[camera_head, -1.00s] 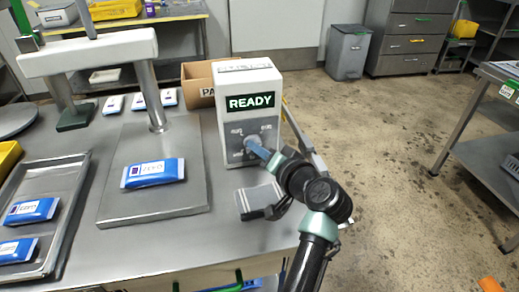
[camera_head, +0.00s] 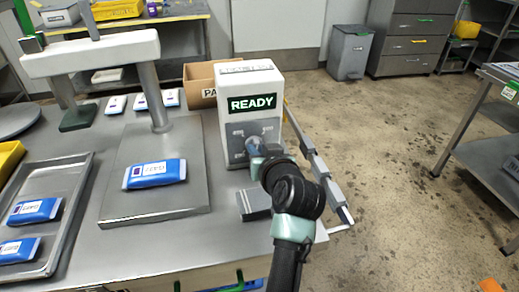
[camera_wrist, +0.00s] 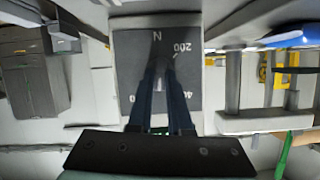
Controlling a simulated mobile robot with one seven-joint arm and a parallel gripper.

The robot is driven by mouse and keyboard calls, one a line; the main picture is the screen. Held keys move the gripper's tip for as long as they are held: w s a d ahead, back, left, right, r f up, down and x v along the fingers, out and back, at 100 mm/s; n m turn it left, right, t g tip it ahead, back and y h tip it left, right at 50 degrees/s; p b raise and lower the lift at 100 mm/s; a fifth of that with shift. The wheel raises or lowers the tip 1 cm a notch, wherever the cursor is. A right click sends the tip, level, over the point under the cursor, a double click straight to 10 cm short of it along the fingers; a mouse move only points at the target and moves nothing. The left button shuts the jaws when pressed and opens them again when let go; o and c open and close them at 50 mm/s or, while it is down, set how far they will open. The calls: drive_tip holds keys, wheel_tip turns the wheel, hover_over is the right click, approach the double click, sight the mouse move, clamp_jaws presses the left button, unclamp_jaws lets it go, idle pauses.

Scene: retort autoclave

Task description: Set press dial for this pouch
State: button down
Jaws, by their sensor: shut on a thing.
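The white press control box (camera_head: 220,125) stands at the table's right side with a green READY display (camera_head: 252,104). Below the display is a grey dial panel (camera_head: 235,133). My gripper (camera_head: 253,148) is at this panel, its fingers shut on the dial knob, which is mostly hidden. In the wrist view the two dark fingers (camera_wrist: 163,72) converge on the knob over the grey dial face (camera_wrist: 130,60), where N, 200 and a partly covered 400 can be read. A blue pouch (camera_head: 155,173) with a white label lies flat on the press plate (camera_head: 125,210), left of the box.
A metal tray (camera_head: 62,235) with more blue pouches is at left. The press's pale beam (camera_head: 90,53) and post stand behind the plate. A cardboard box (camera_head: 198,82) is behind the control box. A small grey block (camera_head: 254,203) lies before it.

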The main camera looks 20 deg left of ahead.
drive_tip(key=n, duration=0.1)
drive_tip(key=n+t+h, duration=0.1)
drive_tip(key=n+h, duration=0.1)
drive_tip(key=shift+s+a+f+n+t, duration=0.1)
drive_tip(key=shift+s+a+n+t, duration=0.1)
drive_tip(key=shift+a+n+t, duration=0.15)
drive_tip(key=n+h, duration=0.1)
drive_tip(key=n+t, duration=0.1)
drive_tip(key=n, duration=0.1)
drive_tip(key=shift+s+f+n+t+h, duration=0.1)
drive_tip(key=shift+n+t+h, duration=0.15)
drive_tip(key=shift+h, duration=0.15)
idle(0.4)
drive_tip(key=c, duration=0.8)
unclamp_jaws()
drive_tip(key=shift+c, duration=0.2)
drive_tip(key=v, duration=1.3)
